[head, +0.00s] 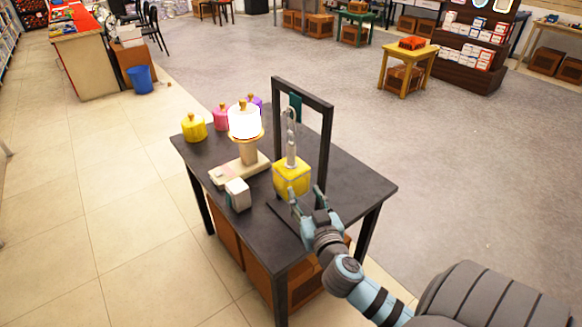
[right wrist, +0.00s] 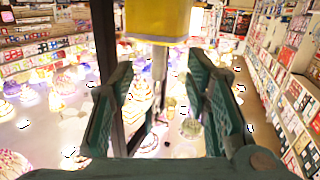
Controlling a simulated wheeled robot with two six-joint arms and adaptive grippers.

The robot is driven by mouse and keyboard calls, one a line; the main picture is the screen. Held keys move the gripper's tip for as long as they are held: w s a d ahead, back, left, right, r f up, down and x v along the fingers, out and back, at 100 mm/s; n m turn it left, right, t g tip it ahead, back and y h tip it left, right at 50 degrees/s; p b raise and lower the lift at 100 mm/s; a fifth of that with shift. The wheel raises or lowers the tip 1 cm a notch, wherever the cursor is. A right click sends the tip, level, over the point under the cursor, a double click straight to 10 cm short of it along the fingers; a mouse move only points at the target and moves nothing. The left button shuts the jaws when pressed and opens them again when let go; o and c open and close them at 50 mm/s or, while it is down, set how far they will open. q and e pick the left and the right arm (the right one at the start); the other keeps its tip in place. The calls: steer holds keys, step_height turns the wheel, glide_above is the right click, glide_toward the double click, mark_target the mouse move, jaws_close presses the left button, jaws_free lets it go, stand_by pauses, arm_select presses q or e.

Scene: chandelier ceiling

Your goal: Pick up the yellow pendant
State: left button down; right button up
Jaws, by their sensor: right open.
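The yellow pendant (head: 292,176) is a yellow block hanging by a pale chain or rod from a dark upright frame (head: 329,135) on the dark table (head: 350,185). My right gripper (head: 306,199) is just below and to the right of it in the head view, with its fingers apart. In the right wrist view, the yellow pendant (right wrist: 158,20) shows at the top edge, beyond the open right gripper (right wrist: 163,85), with nothing between the fingers. Whether a finger touches the pendant, I cannot tell. My left gripper is out of view.
A lit white lamp (head: 244,122) stands on a cream base left of the pendant, with a small white block (head: 238,194) in front. A yellow jar (head: 194,128), a pink one (head: 221,117) and a purple one stand at the table's back left. Open floor surrounds the table.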

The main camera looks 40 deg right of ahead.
glide_toward(292, 156)
steer(key=shift+m+t, duration=0.3)
steer(key=x, duration=0.3)
steer(key=p+x, duration=0.1)
steer(key=x, duration=0.2)
steer(key=shift+f, duration=0.2)
steer(key=p+x, duration=0.1)
steer(key=x, duration=0.3)
steer(key=shift+w+d, duration=0.2)
steer(key=shift+w+d+f, duration=0.15)
steer(key=shift+w+f, duration=0.05)
steer(key=shift+w, duration=0.2)
steer(key=shift+s, duration=0.1)
jaws_close()
steer(key=shift+r, duration=0.1)
